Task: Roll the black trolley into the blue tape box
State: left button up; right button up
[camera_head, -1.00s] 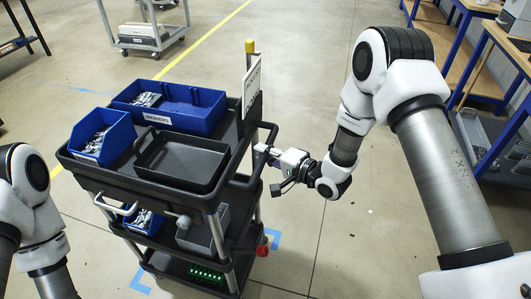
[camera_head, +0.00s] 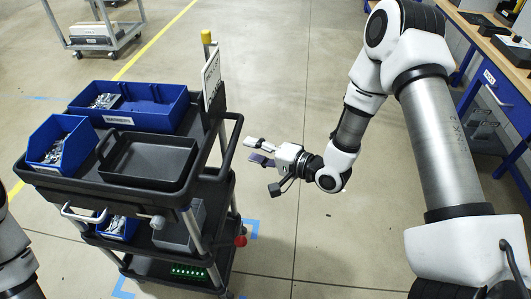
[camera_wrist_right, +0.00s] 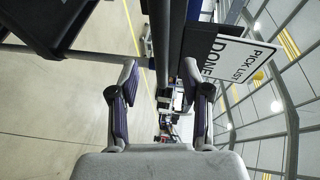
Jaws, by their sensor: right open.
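The black trolley (camera_head: 180,200) stands upright at the left of the head view. My right gripper (camera_head: 257,151) is open and empty, just right of the trolley's black side handle (camera_head: 236,130), with a small gap. In the right wrist view its two fingers (camera_wrist_right: 161,80) are spread, with the dark handle bar beyond them. My left gripper is out of view; only part of that arm shows.
The trolley carries blue bins (camera_head: 150,108), a black tray (camera_head: 148,158) and a sign (camera_head: 211,75). A grey cart (camera_head: 95,30) stands far back left. Blue-framed workbenches (camera_head: 500,80) line the right. The floor between is clear.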

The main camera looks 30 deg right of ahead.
jog(key=v, duration=0.4)
jog(key=shift+s+d, duration=0.1)
jog(key=shift+s, duration=0.1)
jog(key=s+a+f+n+g+h, duration=0.2)
jog(key=s+a+f+g, duration=0.15)
jog(key=s+f, duration=0.45)
jog(key=s+a+f+n+g+h, duration=0.15)
jog(key=s+f+g, duration=0.3)
jog(key=f, duration=0.65)
jog(key=s+d+f+n+g+h, duration=0.2)
jog(key=s+d+n, duration=0.1)
jog(key=s, duration=0.3)
jog(key=s+d+f+n+g+h, duration=0.2)
jog(key=s+d+n+g+h, duration=0.1)
jog(key=s, duration=0.4)
jog(key=shift+s+f+n, duration=0.25)
jog(key=shift+f+n, duration=0.05)
jog(key=shift+n, duration=0.05)
